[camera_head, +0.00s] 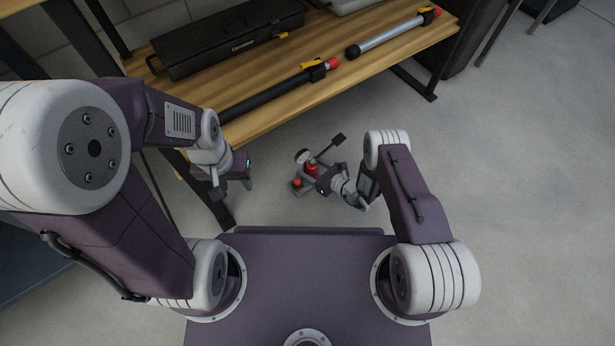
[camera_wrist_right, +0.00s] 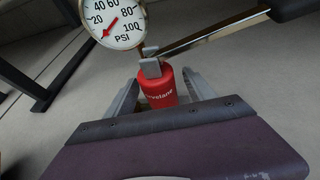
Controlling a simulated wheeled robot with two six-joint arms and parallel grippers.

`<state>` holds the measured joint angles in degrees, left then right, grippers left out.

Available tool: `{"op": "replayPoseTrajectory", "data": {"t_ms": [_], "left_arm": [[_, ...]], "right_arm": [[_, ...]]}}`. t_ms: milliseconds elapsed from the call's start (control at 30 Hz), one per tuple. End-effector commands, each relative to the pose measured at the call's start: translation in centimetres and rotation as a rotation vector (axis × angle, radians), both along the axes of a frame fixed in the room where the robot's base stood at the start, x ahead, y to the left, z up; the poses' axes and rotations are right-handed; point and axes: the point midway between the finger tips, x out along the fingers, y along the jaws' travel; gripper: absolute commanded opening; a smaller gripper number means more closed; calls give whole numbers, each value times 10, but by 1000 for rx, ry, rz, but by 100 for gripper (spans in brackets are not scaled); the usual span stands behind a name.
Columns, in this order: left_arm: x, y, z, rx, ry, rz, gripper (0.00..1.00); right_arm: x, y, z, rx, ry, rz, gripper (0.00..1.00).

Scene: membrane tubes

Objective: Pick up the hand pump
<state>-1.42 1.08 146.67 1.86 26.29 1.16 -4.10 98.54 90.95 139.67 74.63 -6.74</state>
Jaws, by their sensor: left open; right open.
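The hand pump has a red cylinder (camera_head: 312,168), a round pressure gauge and a long lever with a black grip (camera_head: 335,142). My left gripper (camera_head: 232,184) is open and empty, left of the pump by the table leg.
A wooden table (camera_head: 300,108) stands at the back, bearing a black toolbox (camera_head: 228,40), a black tube (camera_head: 268,94) and a silver tube (camera_head: 385,38) with red ends. Its metal leg is close to my left gripper. Floor to the right is clear.

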Motion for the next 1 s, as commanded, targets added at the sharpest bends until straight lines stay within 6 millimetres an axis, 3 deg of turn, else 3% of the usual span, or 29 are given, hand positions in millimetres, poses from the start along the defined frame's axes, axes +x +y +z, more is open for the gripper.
{"op": "replayPoseTrajectory", "data": {"t_ms": [33, 100, 400, 633, 1000], "left_arm": [[0, 0, -19, 0, 1, 0, 45], [0, 0, -26, 0, 1, 0, 45], [0, 0, -25, 0, 0, 0, 45], [0, 0, -25, 0, 0, 0, 45], [0, 0, -23, 0, 0, 0, 45]], "right_arm": [[4, 6, -14, 0, -3, 4, 63], [12, 13, -15, -1, -2, 3, 63], [17, 18, -11, 0, 0, 1, 63], [16, 18, -11, 0, 0, 1, 0], [17, 18, -9, 2, -3, 0, 0]]}}
